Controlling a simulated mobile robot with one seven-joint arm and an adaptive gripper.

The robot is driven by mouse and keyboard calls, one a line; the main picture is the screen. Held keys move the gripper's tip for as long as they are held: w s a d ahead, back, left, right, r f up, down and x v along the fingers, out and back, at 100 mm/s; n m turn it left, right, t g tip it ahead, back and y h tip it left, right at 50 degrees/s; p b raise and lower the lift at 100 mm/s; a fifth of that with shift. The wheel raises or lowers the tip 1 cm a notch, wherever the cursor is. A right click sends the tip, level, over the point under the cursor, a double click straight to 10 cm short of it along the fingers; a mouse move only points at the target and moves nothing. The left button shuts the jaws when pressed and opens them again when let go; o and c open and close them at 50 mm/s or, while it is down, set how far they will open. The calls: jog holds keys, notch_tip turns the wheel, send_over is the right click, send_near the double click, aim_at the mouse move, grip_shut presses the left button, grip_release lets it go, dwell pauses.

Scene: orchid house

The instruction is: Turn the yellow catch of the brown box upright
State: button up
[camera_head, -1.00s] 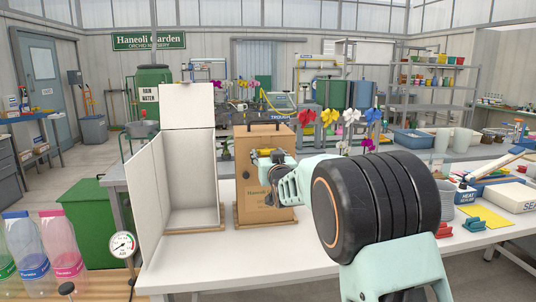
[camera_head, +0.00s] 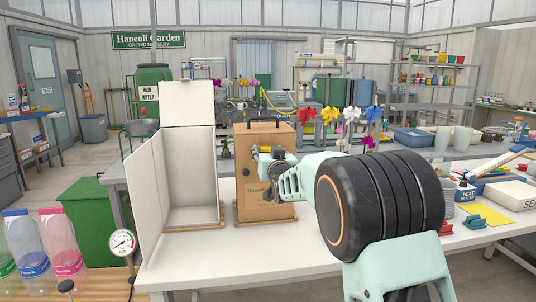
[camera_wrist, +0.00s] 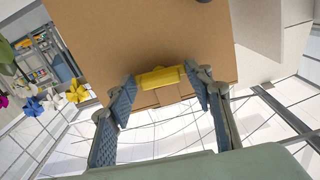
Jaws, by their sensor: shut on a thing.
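The brown box (camera_head: 264,196) stands closed and upright on the white table, with a dark handle on top. Its yellow catch (camera_wrist: 160,77) is near the top edge of its front. In the wrist view the catch lies across, roughly along that edge, with a fingertip at each end. My gripper (camera_wrist: 161,88) is shut on the catch. In the head view the gripper (camera_head: 268,158) reaches the box front from the right and partly covers the catch and the lettering.
A white open box (camera_head: 190,178) stands just left of the brown box. Artificial-looking flowers (camera_head: 330,114) stand behind on the right. A yellow sheet (camera_head: 491,215), red and green clips and a white box lie on the right. The table front (camera_head: 235,256) is clear.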

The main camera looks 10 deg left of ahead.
jog(key=m+b, duration=0.3)
jog(key=shift+f, duration=0.25)
jog(key=m+b, duration=0.8)
jog(key=m, duration=0.2)
jog(key=shift+r, duration=0.1)
jog(key=shift+r+m+b, duration=0.1)
jog(key=shift+m+b, duration=0.85)
jog(key=shift+m, duration=1.15)
jog(key=o, duration=0.8)
